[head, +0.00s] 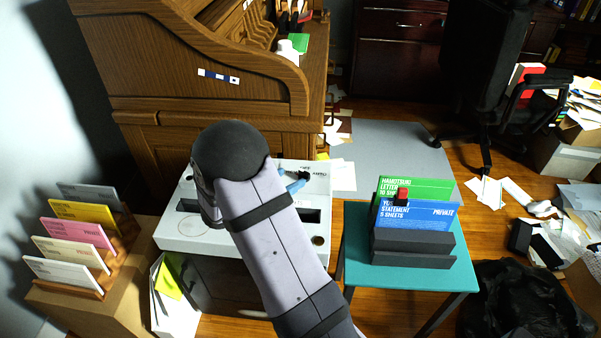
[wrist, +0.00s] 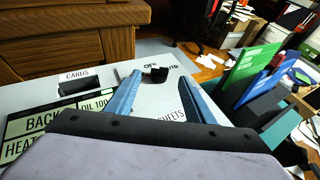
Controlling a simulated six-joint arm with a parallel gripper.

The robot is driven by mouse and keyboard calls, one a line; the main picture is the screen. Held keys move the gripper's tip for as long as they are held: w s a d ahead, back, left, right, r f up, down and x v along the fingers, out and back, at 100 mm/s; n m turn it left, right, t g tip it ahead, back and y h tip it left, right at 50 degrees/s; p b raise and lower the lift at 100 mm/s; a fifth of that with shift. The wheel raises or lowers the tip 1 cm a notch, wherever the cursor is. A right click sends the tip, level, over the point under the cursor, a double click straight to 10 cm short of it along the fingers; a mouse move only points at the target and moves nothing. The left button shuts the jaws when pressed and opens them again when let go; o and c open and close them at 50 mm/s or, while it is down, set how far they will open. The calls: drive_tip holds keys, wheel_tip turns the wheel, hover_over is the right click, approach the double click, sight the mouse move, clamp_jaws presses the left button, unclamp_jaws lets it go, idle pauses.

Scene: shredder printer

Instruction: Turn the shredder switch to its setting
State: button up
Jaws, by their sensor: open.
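The shredder (head: 173,232) is a pale grey box with dark slots in its top, in front of the wooden desk. Its switch (wrist: 157,74) is a small black knob near the far right of the top; it also shows in the head view (head: 304,175). I cannot tell which setting the knob points at. My gripper (wrist: 159,80) is open, its blue fingers spread to either side of the knob in the wrist view. In the head view my arm hides much of the shredder top and most of the gripper.
A teal table (head: 406,285) at right carries a dark holder with green and blue folders and a red item. A card rack (head: 117,252) stands on a box at left. The rolltop desk (head: 180,55) rises behind the shredder. Papers litter the floor at right.

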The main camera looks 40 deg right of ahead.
sight(304, 171)
drive_tip(key=shift+x, duration=3.6)
drive_tip(key=shift+s+a, duration=0.1)
drive_tip(key=shift+c, duration=0.2)
drive_tip(key=c, duration=1)
